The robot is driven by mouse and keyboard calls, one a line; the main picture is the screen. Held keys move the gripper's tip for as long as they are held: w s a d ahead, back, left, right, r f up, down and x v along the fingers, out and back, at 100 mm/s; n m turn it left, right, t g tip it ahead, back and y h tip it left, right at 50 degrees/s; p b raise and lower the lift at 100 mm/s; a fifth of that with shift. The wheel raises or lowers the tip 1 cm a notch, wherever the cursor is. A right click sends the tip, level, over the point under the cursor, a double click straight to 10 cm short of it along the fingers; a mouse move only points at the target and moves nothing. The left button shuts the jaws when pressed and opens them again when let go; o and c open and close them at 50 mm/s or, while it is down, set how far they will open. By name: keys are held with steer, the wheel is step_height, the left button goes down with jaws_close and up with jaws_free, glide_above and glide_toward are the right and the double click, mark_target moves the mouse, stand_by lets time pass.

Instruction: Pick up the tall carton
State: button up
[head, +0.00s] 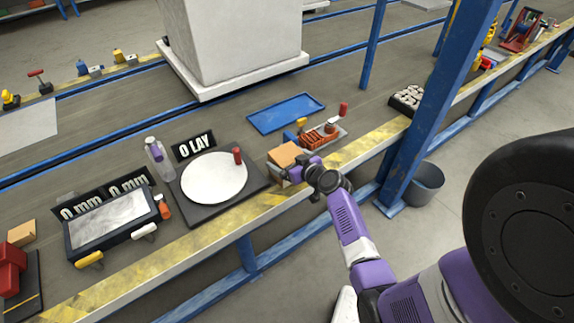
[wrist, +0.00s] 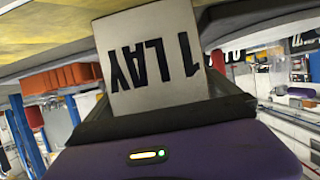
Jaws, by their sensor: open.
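A tan carton (head: 284,154) stands near the conveyor's front edge, right of the black plate with the white disc. My gripper (head: 297,172) is right against its front right side in the head view, and my wrist partly hides the carton. In the wrist view a pale box face (wrist: 152,62) with upside-down black letters "1 LAY" fills the space in front of my gripper; it looks like this carton. The dark fingers lie low on either side of that face. My gripper is open; whether the fingers touch the carton I cannot tell.
A white round disc (head: 214,178) with a red-capped item lies left of the carton. An orange tool tray (head: 322,135) is close on its right, and a blue tray (head: 286,113) lies behind. A blue post (head: 432,100) stands to the right. A bottle (head: 158,158) is farther left.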

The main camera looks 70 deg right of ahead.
steer(key=shift+c, duration=0.2)
steer(key=c, duration=1.5)
steer(key=shift+r, duration=0.1)
step_height(320, 180, up, 20)
steer(key=p, duration=0.4)
steer(key=shift+d, duration=0.1)
